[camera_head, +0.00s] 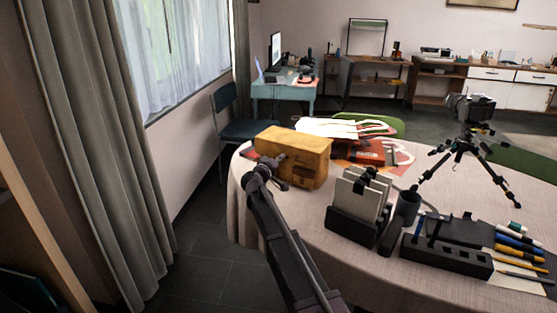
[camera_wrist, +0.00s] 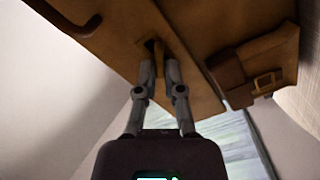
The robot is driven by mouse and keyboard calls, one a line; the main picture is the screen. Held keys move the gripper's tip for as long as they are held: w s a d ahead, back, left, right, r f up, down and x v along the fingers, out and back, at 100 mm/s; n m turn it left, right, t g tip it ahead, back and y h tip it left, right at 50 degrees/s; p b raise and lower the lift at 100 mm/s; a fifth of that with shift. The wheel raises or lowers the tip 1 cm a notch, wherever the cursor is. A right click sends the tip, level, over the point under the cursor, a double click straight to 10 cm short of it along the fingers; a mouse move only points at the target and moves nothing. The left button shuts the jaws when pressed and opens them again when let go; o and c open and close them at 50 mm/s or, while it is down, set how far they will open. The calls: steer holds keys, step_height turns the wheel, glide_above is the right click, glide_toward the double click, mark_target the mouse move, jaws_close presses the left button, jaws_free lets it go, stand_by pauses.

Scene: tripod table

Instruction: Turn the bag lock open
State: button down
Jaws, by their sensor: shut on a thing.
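The tan leather bag (camera_head: 305,158) stands on the left edge of the round table. In the wrist view, the bag (camera_wrist: 205,25) fills the top of the picture, seen from close by and tilted. My gripper (camera_wrist: 160,68) reaches up to the bag's face, its two fingers close together around the small bag lock (camera_wrist: 158,50). The fingertips hide most of the lock, so I cannot tell how far it is turned. In the head view, my gripper (camera_head: 268,178) is against the bag's left front face, and the lock is hidden there.
A strap with a buckle (camera_wrist: 267,82) sits right of my fingers.

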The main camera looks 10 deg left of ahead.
steer(key=n, duration=0.6)
steer(key=shift+f+n, duration=0.2)
steer(key=shift+n, duration=0.2)
steer(key=c, duration=0.8)
jaws_free()
steer(key=shift+o, duration=0.2)
steer(key=shift+s+a, duration=0.1)
steer(key=v, duration=1.1)
steer(key=shift+s, duration=0.35)
steer(key=shift+a+r, duration=0.1)
